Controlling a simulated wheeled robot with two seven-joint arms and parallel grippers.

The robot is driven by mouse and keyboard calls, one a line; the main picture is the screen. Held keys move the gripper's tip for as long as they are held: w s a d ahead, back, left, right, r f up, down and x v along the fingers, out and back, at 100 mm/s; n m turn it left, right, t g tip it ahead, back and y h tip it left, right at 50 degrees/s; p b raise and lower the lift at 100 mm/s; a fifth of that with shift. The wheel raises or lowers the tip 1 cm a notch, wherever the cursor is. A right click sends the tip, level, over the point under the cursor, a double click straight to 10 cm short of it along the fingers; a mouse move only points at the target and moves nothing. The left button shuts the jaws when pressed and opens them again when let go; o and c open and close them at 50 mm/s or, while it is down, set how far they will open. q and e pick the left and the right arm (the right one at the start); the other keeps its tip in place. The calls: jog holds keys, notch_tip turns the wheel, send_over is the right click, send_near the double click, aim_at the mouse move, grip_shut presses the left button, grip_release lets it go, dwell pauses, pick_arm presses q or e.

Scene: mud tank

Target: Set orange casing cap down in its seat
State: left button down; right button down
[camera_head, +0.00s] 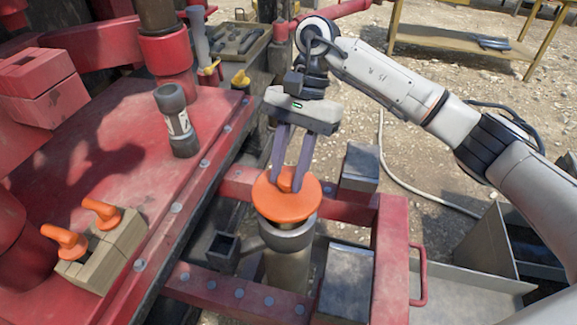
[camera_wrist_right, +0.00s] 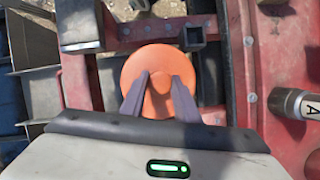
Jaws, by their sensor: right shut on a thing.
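The orange casing cap (camera_head: 279,208) is a round disc with a knob in its middle. My right gripper (camera_head: 289,186) is shut on the knob from above. In the head view the cap is over the top of the grey upright casing pipe (camera_head: 286,240), its seat, in the red frame. I cannot tell whether the cap touches the pipe rim or is slightly above it. In the right wrist view the cap (camera_wrist_right: 150,62) lies between and beyond the fingers (camera_wrist_right: 158,88) and hides the pipe. My left gripper is not in view.
A red deck (camera_head: 130,170) at left holds a grey-and-white cylinder (camera_head: 177,121) and a tan block (camera_head: 103,250) with orange handles. A red frame (camera_head: 391,260) with a side handle surrounds the pipe. A tool tray (camera_head: 236,42) and yellow stand (camera_head: 460,40) are behind.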

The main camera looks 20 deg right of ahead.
aim_at(288, 190)
jog(key=shift+f+b, duration=0.7)
jog(key=shift+f, duration=1.1)
jog(key=shift+f+b, duration=0.4)
jog(key=shift+b, duration=0.1)
jog(key=shift+f+b, duration=0.25)
jog(key=shift+b, duration=0.05)
jog(key=shift+f+b, duration=0.35)
jog(key=shift+b, duration=0.1)
jog(key=c, duration=1.4)
grip_release()
jog(key=shift+o, duration=0.6)
